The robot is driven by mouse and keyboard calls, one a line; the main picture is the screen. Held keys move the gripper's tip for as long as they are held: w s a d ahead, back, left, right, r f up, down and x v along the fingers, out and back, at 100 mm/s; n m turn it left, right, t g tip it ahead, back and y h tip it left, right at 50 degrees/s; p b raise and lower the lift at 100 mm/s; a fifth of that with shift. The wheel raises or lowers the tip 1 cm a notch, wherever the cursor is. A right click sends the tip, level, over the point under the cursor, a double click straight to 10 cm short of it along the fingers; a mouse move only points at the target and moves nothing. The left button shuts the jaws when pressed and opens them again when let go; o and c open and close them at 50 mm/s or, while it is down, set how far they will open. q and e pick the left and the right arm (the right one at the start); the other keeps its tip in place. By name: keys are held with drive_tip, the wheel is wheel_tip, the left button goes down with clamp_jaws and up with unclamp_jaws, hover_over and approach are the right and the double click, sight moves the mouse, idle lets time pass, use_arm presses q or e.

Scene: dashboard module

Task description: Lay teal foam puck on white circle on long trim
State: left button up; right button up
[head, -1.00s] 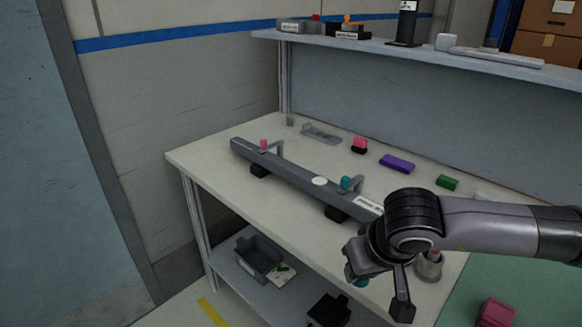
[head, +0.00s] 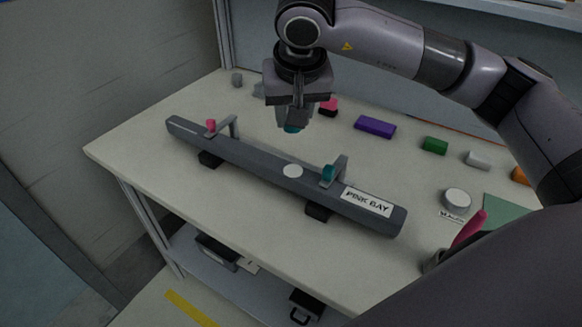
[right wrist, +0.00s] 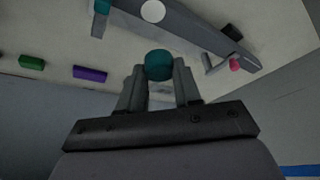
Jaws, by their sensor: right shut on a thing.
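The long trim (head: 255,160) is a dark grey bar lying across the table on black supports, with a "PINK BAY" label near its right end. The white circle (head: 292,170) is on its top face near the middle, bare; it also shows in the right wrist view (right wrist: 153,11). My right gripper (head: 293,122) is shut on the teal foam puck (right wrist: 159,65), held above the table behind the trim. In the head view only the puck's lower edge (head: 292,129) shows below the fingers. My left gripper is not in view.
Two grey brackets stand on the trim, one with a pink piece (head: 211,125), one with a teal piece (head: 329,172) right of the circle. Behind lie a purple block (head: 375,127), a green block (head: 435,145) and a pink-and-black block (head: 328,107). The table's front left is clear.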

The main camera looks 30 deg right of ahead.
wheel_tip(320, 180, up, 9)
drive_tip(key=m, duration=0.2)
hover_over(293, 167)
drive_tip(key=s, duration=0.2)
drive_tip(key=shift+w+a+f+h, duration=0.2)
drive_tip(key=shift+a+h, duration=0.2)
wheel_tip(293, 167, down, 20)
drive_tip(key=shift+r, duration=0.2)
drive_tip(key=shift+f, duration=0.15)
drive_tip(key=o, duration=1)
drive_tip(key=shift+r, duration=0.55)
drive_tip(key=v, duration=1.1)
drive_tip(key=shift+r, duration=0.15)
